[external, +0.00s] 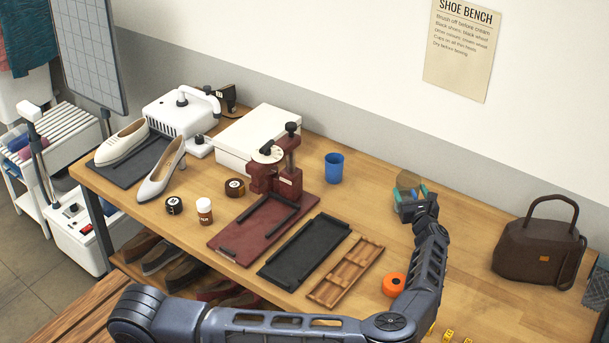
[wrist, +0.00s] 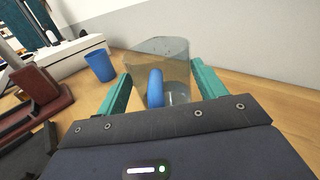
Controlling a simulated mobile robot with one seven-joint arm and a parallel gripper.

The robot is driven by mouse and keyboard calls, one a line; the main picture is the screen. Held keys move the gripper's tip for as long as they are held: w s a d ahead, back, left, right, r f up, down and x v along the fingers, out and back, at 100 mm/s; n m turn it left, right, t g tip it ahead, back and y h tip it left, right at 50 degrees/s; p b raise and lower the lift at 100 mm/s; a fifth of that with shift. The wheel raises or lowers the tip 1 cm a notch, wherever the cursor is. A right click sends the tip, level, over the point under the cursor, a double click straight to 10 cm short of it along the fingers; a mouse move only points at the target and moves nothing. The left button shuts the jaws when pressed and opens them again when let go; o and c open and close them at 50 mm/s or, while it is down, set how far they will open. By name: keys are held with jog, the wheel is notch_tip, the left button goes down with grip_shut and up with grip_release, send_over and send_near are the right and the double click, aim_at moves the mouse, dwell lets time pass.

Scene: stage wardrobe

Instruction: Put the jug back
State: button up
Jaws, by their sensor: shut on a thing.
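The jug (wrist: 165,62) is clear grey with a blue handle (wrist: 155,88). In the wrist view it stands roughly upright between the teal fingers of my gripper (wrist: 162,88), with the handle facing my palm. My gripper is shut on the jug. In the external view the jug (external: 408,180) shows only in part behind my gripper (external: 411,194), over the right half of the bench near the wall. Its lower part is hidden, so I cannot tell whether it touches the bench top.
A blue cup (external: 334,168) stands left of my gripper. The maroon press (external: 228,240), black tray (external: 303,252) and wooden tray (external: 346,272) lie left and nearer. An orange roll (external: 394,285) is beside my arm. A brown handbag (external: 538,250) stands right. Bare bench lies between gripper and bag.

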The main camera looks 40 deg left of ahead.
jog(key=shift+f, duration=0.1)
jog(key=o, duration=1.2)
jog(key=shift+s+d, duration=0.2)
jog(key=shift+d, duration=0.05)
jog(key=v, duration=1.1)
jog(key=shift+s+d, duration=0.1)
jog(key=shift+s, duration=0.05)
